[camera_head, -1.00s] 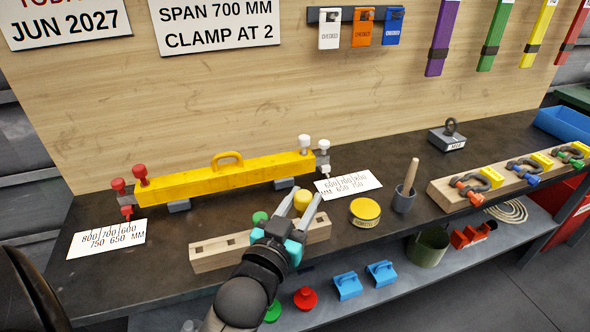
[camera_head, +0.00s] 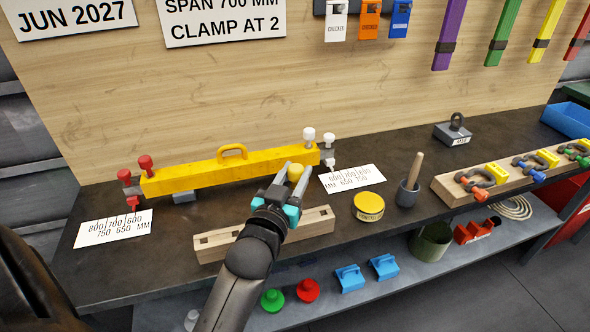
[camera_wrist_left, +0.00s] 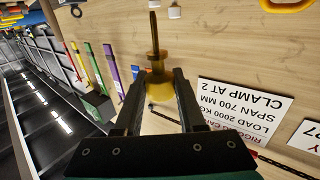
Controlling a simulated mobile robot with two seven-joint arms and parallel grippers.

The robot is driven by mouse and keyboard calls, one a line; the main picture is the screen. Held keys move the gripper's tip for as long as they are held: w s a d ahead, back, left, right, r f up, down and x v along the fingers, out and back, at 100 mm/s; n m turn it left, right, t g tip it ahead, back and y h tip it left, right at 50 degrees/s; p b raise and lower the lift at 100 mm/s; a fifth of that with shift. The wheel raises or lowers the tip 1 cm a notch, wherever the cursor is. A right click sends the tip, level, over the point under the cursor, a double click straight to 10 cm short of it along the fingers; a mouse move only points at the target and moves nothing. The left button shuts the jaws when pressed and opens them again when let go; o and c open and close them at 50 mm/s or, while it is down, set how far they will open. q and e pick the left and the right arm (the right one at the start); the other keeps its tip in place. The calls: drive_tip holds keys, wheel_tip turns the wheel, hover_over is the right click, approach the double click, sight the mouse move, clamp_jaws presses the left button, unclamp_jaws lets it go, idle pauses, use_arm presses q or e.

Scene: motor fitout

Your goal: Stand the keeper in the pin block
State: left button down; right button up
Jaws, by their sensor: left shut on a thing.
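The keeper, a yellow knob (camera_head: 296,173) in the head view, sits between the fingertips of my left gripper (camera_head: 293,170), which is shut on it. In the left wrist view, the yellow knob (camera_wrist_left: 158,75) is between the fingers, with a thin brown pin extending beyond it. The keeper appears held above the bench, in front of the yellow beam. The pin block, a pale wooden bar with square holes (camera_head: 222,243), lies on the bench below the gripper, which hides its middle. My right gripper is not in view.
The yellow spreader beam (camera_head: 190,179) lies behind, with red and white knobs at its ends. A white scale card (camera_head: 352,179) lies near the beam's right end.

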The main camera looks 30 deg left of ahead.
use_arm(q)
drive_tip(key=shift+f+b, duration=1.25)
drive_tip(key=shift+f, duration=1.1)
drive_tip(key=shift+p, duration=0.95)
drive_tip(key=shift+f+b, duration=1.9)
drive_tip(key=shift+f, duration=0.9)
drive_tip(key=shift+c, duration=2.1)
unclamp_jaws()
